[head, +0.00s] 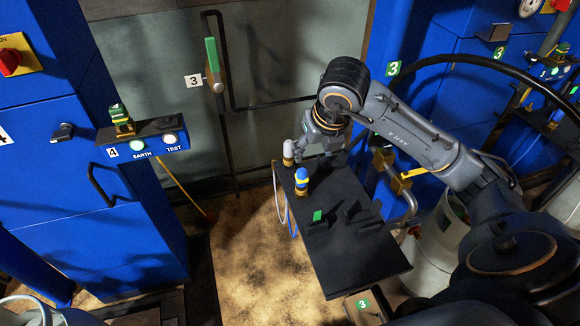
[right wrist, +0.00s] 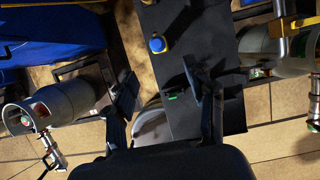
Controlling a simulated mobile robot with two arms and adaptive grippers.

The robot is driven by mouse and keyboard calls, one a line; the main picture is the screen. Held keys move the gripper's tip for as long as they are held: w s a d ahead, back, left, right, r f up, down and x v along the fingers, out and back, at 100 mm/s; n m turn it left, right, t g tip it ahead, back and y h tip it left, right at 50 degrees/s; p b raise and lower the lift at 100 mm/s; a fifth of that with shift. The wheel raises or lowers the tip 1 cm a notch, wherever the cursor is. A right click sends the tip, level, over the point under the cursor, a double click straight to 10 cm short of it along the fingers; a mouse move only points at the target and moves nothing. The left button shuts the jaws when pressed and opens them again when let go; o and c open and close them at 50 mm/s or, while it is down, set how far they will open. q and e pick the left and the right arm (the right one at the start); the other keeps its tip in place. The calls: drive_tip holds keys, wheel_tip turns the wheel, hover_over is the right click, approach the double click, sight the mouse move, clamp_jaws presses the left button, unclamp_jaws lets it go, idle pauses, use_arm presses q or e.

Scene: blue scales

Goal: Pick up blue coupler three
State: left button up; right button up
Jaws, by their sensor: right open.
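A blue-and-yellow coupler (head: 301,181) stands on the black tabletop (head: 345,245), near its left edge in the head view. It also shows in the right wrist view (right wrist: 157,43), with a blue top and yellow around it. No number is readable on it. My right gripper (head: 318,148) is above the far end of the tabletop, behind the coupler in the head view. In the right wrist view its fingers (right wrist: 162,85) are spread, with nothing between them, and the coupler lies beyond the fingertips. My left gripper is not in view.
A pale coupler-like piece (head: 288,152) stands near the tabletop's far left corner. A green tag (head: 318,215) and dark shadows lie on the tabletop. A blue cabinet (head: 95,215) with an EARTH/TEST box stands left. A black hose (head: 470,60) arches at the right.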

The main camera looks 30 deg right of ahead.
drive_tip(key=w+f, duration=0.1)
drive_tip(key=f, duration=0.1)
hover_over(302, 172)
drive_tip(key=s, duration=0.2)
wheel_tip(302, 172, down, 5)
drive_tip(key=shift+s+d+r, duration=0.1)
drive_tip(key=shift+s+d, duration=0.05)
drive_tip(key=shift+w+f, duration=0.2)
drive_tip(key=shift+f, duration=0.35)
drive_tip(key=x, duration=0.4)
drive_tip(key=shift+w+a+f+p, duration=0.2)
drive_tip(key=shift+a+p, duration=0.1)
drive_tip(key=shift+p, duration=0.1)
drive_tip(key=shift+w+f, duration=0.1)
drive_tip(key=shift+f, duration=0.15)
drive_tip(key=shift+c, duration=0.4)
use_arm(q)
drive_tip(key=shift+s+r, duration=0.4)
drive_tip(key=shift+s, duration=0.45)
use_arm(e)
clamp_jaws()
